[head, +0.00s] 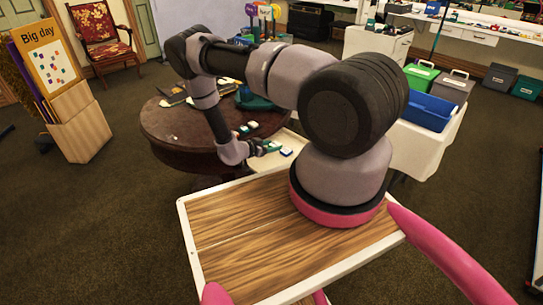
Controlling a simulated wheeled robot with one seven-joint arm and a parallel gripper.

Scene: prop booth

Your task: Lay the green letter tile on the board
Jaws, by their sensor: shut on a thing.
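My gripper (262,149) is small in the head view, at the end of my arm beyond the wooden deck. It is shut on a small green piece, which looks like the green letter tile (273,146); its letter is too small to read. The gripper is over or beside a cream board (262,163), and the gap between tile and board cannot be judged. A white-topped tile with a blue side (286,151) is just right of the gripper. Part of the board is hidden by my arm.
A round dark table (160,128) stands behind and left, with small white-topped tiles (252,124) at its right edge. A white-covered table (418,152) with a blue bin (427,112) is at right. A "Big day" sign stand (50,60) is far left. Open carpet lies left.

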